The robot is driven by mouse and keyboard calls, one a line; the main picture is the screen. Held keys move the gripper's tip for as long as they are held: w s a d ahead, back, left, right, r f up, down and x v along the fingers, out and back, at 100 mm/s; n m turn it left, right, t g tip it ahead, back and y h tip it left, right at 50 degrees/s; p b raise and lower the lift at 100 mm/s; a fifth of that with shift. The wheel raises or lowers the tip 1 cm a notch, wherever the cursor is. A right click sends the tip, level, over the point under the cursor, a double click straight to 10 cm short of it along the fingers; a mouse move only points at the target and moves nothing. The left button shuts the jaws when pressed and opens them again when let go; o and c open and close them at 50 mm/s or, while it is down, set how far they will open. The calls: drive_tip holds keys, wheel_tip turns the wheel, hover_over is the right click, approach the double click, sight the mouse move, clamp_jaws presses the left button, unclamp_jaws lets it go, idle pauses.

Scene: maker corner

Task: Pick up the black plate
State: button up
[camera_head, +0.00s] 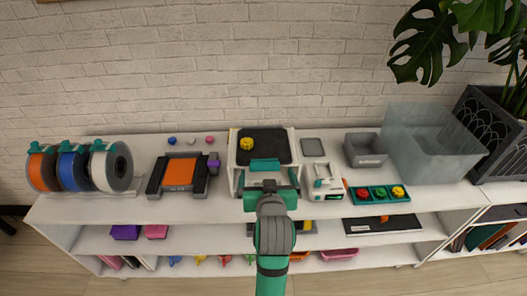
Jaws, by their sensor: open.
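The black plate (274,143) lies flat on a white box-like machine (233,166) at the middle of the shelf top. A small yellow gear-like piece (247,144) rests on its left part. A teal bar (265,165) shows at its front edge. My gripper (267,181), with teal jaws, is open in front of the machine, pointing toward the plate. It seems apart from the plate and holds nothing that I can see. My arm hides part of the machine's front.
An orange-topped black device (181,171) and several filament spools (112,166) stand left. At right are a small grey plate (312,147), a grey bin (366,150), a tray of coloured pieces (378,195) and a translucent tub (430,145). Wall behind.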

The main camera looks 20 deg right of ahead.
sight(265, 166)
drive_tip(key=shift+a+x, duration=0.2)
drive_tip(key=shift+x, duration=2.9)
drive_tip(key=c, duration=1.1)
